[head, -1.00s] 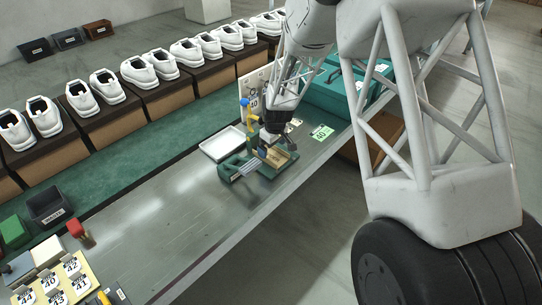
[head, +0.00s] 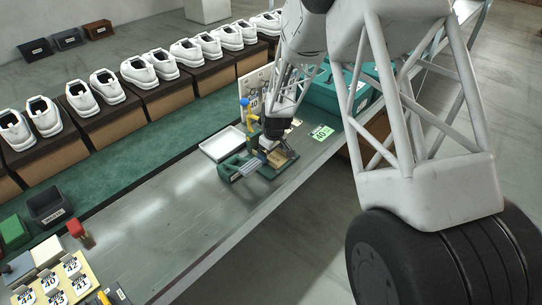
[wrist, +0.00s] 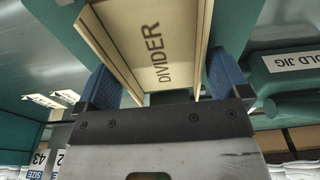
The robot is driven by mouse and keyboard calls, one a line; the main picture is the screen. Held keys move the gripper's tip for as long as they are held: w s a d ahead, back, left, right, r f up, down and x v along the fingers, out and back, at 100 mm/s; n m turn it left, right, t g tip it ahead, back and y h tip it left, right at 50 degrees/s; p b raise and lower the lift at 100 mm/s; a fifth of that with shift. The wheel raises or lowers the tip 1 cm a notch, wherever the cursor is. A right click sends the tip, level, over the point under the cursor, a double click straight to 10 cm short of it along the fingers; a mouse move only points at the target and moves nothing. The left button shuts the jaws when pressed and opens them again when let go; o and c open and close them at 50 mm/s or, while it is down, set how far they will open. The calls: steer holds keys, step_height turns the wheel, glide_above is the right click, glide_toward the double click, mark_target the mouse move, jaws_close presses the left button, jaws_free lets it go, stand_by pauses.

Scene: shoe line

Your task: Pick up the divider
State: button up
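The divider (wrist: 155,45) is a pale tan piece with its name printed on it, seen close up in the wrist view. In the head view the divider (head: 278,159) is small and partly hidden at the green fold jig (head: 236,168). The jig (wrist: 290,65) also shows at right in the wrist view. My gripper (wrist: 165,85) has its blue fingers apart, one on either side of the divider. A gap shows by the fingers, and I see no firm grip. In the head view my gripper (head: 274,145) is low over the jig, its fingertips unclear.
A white tray (head: 223,144) lies left of the jig. A green size card (head: 321,133) lies to its right, and a teal box (head: 338,93) stands behind. Shoes on boxes line the back.

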steer(key=c, duration=0.6)
steer(key=shift+r, duration=0.15)
steer(key=shift+r, duration=0.7)
steer(key=s+d, duration=1.2)
steer(key=shift+s+d+f, duration=0.1)
steer(key=shift+s+d, duration=0.25)
